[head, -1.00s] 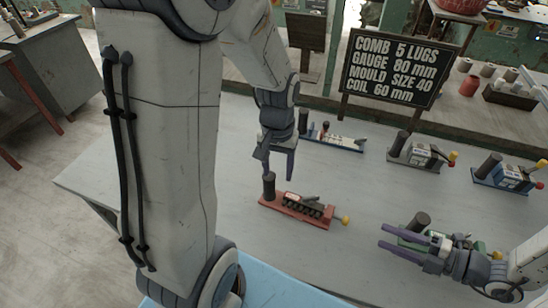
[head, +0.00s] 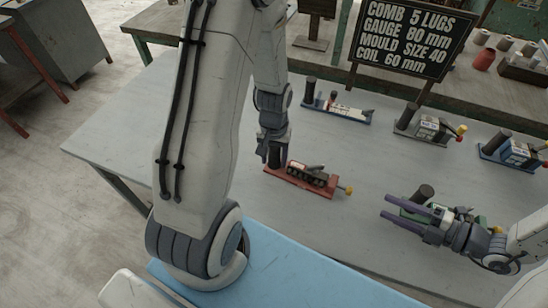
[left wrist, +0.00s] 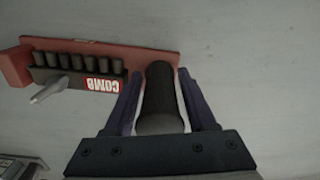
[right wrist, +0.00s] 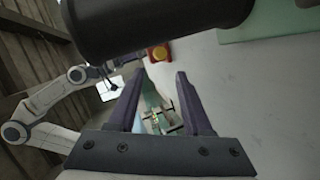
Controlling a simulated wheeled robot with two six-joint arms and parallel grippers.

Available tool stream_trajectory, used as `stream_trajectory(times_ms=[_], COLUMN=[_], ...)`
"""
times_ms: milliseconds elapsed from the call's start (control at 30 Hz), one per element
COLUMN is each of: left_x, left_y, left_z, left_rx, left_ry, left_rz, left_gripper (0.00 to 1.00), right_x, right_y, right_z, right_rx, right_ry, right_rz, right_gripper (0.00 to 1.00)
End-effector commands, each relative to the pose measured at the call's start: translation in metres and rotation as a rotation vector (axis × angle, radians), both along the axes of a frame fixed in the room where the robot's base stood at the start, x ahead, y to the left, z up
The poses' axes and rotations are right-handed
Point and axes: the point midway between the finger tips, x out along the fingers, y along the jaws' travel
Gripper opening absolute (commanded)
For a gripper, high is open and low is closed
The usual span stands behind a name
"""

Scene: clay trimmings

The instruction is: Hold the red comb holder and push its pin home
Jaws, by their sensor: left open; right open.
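The red comb holder (head: 290,180) lies on the grey table, with a dark row of comb lugs, a black post at its left end and a yellow-tipped pin (head: 348,190) sticking out at its right end. My left gripper (head: 272,160) is open and down at the post. In the left wrist view the black post (left wrist: 160,90) stands between the two fingers, with the holder's red base (left wrist: 120,47) and "COMB" label beside it. The pin is out of that view. My right gripper (head: 386,206) is open, to the right of the red holder, over a green holder (head: 482,222).
A blue-and-white holder (head: 340,110), a grey holder (head: 425,128) and a blue holder (head: 512,152) stand further back. A sign (head: 410,40) stands behind them. In the right wrist view a large black post (right wrist: 150,22) is close above the fingers. Table left of the red holder is clear.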

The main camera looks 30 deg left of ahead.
Motion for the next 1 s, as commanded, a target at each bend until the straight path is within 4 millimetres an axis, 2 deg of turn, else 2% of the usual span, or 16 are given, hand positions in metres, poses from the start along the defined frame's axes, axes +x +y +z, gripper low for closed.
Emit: stream_trajectory(times_ms=[267,300,433,1000], left_x=[-0.0001,-0.0001,-0.0001,0.0], left_y=[0.0,0.0,0.0,0.0], left_z=[-0.0021,-0.002,-0.0019,-0.0015], left_rx=[0.0,0.0,0.0,0.0], left_ry=[0.0,0.0,0.0,0.0], left_rz=[0.0,0.0,0.0,0.0], left_gripper=[0.56,0.49,0.0,0.0], right_x=[0.0,0.0,0.0,0.0], right_y=[0.0,0.0,0.0,0.0], right_z=[0.0,0.0,0.0,0.0001], right_rx=[0.0,0.0,0.0,0.0], right_ry=[0.0,0.0,0.0,0.0], right_rz=[0.0,0.0,0.0,0.0], right_gripper=[0.5,0.5,0.5,0.5])
